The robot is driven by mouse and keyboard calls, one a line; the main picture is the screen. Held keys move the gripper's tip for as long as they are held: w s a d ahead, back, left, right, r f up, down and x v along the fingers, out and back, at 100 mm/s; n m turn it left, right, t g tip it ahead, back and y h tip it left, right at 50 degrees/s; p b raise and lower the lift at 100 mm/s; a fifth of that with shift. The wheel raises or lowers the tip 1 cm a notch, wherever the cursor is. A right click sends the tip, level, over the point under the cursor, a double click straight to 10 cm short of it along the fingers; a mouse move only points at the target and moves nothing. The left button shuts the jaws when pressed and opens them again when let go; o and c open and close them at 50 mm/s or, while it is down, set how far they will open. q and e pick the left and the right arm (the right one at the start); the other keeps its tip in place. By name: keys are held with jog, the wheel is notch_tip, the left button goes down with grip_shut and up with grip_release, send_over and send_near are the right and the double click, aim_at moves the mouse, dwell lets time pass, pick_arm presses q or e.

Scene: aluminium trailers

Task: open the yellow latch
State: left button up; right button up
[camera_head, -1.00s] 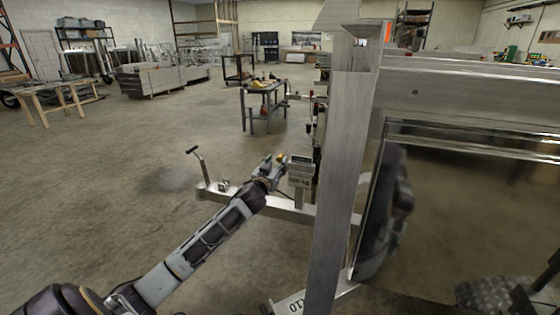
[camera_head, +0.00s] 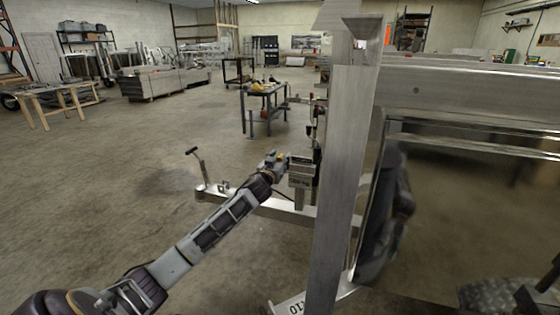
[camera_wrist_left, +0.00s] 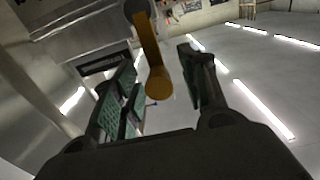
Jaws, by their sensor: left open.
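The yellow latch (camera_wrist_left: 152,55) shows large in the left wrist view as a yellow-orange lever with a rounded lower end, hanging from a round grey pivot. My left gripper (camera_wrist_left: 160,90) is open, with green-padded fingers on either side of the lever's lower end. I cannot tell whether a finger touches it. In the head view my left gripper (camera_head: 277,160) reaches the trailer's drawbar area beside a grey labelled box (camera_head: 302,172). The latch is too small there to tell apart from the gripper. My right gripper is not in view.
The aluminium trailer's upright post (camera_head: 345,160) stands close on the right, with a wheel (camera_head: 388,215) behind it. The drawbar (camera_head: 270,207) runs below my left forearm. A workbench (camera_head: 265,100) stands farther back.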

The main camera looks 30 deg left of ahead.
pick_arm(q)
jog(key=shift+c, duration=0.2)
jog(key=c, duration=0.7)
grip_shut()
